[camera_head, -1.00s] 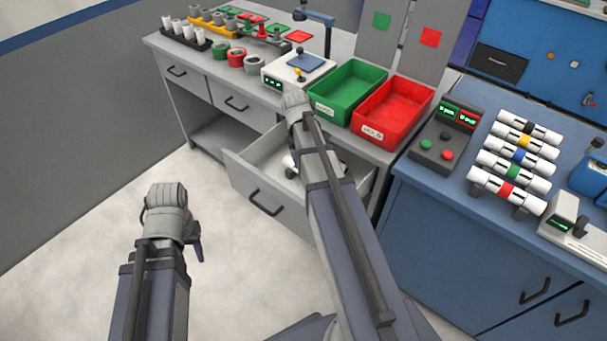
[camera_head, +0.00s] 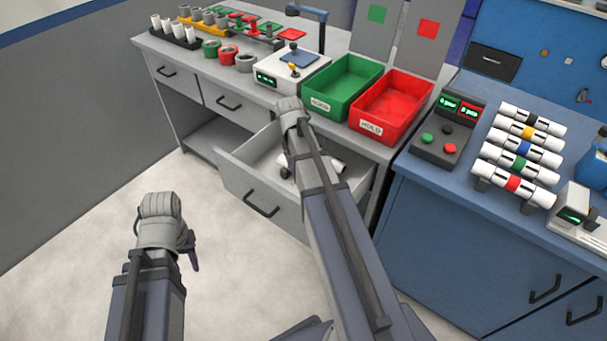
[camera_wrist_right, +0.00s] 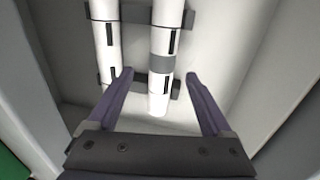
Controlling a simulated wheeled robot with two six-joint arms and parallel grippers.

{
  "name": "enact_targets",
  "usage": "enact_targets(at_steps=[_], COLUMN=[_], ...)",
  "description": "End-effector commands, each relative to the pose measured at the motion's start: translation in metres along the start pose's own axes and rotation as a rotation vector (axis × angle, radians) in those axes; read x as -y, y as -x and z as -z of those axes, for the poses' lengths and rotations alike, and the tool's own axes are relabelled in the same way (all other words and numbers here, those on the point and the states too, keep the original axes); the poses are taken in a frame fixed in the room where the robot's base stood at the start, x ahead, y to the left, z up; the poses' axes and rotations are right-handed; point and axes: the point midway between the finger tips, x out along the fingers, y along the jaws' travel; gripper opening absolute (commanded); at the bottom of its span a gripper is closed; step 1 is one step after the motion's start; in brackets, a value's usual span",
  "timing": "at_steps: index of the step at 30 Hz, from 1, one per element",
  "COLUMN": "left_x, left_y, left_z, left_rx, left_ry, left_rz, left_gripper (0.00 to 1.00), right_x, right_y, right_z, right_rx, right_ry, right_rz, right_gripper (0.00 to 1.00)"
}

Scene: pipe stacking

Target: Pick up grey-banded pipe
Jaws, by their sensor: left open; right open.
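The grey-banded pipe (camera_wrist_right: 162,64) is white with a grey band and lies in the drawer, seen in the right wrist view. Another white pipe (camera_wrist_right: 108,50) lies parallel on its left. My right gripper (camera_wrist_right: 160,75) is open, with its fingers spread towards the grey-banded pipe's near end; no grip shows. In the head view, my right arm reaches over the open drawer (camera_head: 232,178) and hides much of its inside. A white pipe end (camera_head: 338,163) shows there, its band hidden. My left gripper (camera_head: 191,254) hangs empty over the floor, mostly hidden behind its wrist.
A green bin (camera_head: 342,85) and a red bin (camera_head: 395,102) stand on the bench above the drawer. Several banded pipes lie on a rack on the blue counter (camera_head: 430,178) at right. Dark brackets (camera_wrist_right: 150,82) cross the pipes. Drawer walls flank my right gripper.

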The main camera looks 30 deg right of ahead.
Motion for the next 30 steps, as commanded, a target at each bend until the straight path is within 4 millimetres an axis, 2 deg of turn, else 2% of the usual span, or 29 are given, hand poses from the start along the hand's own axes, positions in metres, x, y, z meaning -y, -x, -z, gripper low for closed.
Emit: enact_targets(at_steps=[12,22,30], left_x=[-0.005,-0.005,-0.005], left_y=[-0.048,-0.050,-0.050], left_z=[0.003,0.003,0.003], left_rx=[0.000,0.000,0.000], left_ry=[0.000,0.000,0.000], left_rz=[0.000,0.000,0.000], left_gripper=[0.45,0.45,0.45], right_x=[0.004,0.003,0.003], right_y=[-0.048,-0.050,-0.050], right_z=[-0.009,-0.009,-0.009], right_rx=[0.000,0.000,0.000], right_ry=[0.000,0.000,0.000], right_rz=[0.000,0.000,0.000], right_gripper=[0.84,0.84,0.54])
